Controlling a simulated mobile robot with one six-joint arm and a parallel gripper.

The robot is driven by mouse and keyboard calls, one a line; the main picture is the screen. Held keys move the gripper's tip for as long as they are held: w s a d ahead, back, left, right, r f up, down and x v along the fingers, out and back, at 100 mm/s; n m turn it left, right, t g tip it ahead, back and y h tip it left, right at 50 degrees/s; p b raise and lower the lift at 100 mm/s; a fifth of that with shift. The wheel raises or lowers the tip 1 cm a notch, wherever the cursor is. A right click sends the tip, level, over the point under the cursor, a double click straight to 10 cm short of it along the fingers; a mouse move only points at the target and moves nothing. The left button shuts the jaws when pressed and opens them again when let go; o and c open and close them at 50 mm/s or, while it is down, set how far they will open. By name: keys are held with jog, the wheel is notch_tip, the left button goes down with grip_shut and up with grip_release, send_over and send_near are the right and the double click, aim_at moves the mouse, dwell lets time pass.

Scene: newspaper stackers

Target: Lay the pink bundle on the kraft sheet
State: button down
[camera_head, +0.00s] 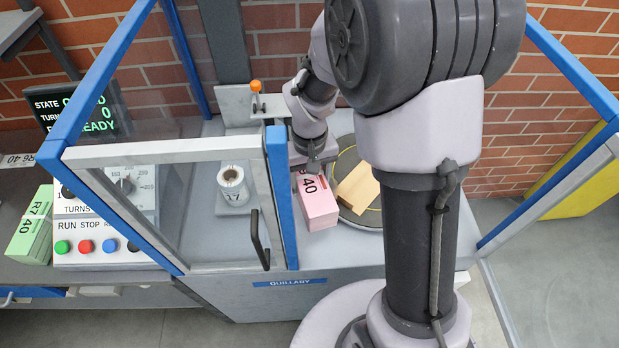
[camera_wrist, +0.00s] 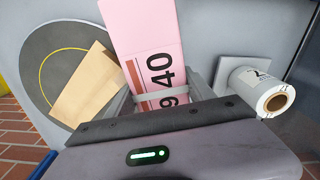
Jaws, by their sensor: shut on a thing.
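The pink bundle (camera_head: 321,211) has a pale band around it and a printed "40" on top. It also shows in the wrist view (camera_wrist: 143,38). My gripper (camera_head: 315,172) is shut on its rear end, with grey fingers on either side in the wrist view (camera_wrist: 167,95). The kraft sheet (camera_head: 357,188) is tan and lies on a dark round turntable (camera_head: 371,220) with a yellow ring, right of the bundle. I cannot tell whether the bundle touches the surface below.
A clear-panelled guard with a blue-edged door (camera_head: 281,197) stands left of the bundle. A white roll (camera_head: 232,184) sits on a plate behind the panel. A green bundle (camera_head: 32,226) and a control panel (camera_head: 105,240) are far left. An orange-knobbed lever (camera_head: 256,87) stands behind.

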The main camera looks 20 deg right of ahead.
jog(key=shift+w+a, duration=0.35)
jog(key=shift+a, duration=0.2)
jog(key=shift+w+d+r, duration=0.1)
jog(key=shift+w, duration=0.15)
jog(key=shift+w+d, duration=0.15)
jog(key=shift+d, duration=0.1)
jog(key=w+d+r+m+p, duration=0.1)
jog(key=d+r+m+p, duration=0.1)
jog(key=d+m, duration=0.4)
jog(key=w+d+r+m+p, duration=0.1)
jog(key=d+m+p, duration=0.4)
jog(key=d, duration=1)
jog(key=shift+w+r+m, duration=0.25)
jog(key=shift+r+m, duration=0.15)
jog(key=shift+r, duration=0.25)
notch_tip(320, 180, down, 8)
jog(key=b, duration=0.6)
jog(key=shift+f+b, duration=0.4)
jog(key=shift+f, duration=0.1)
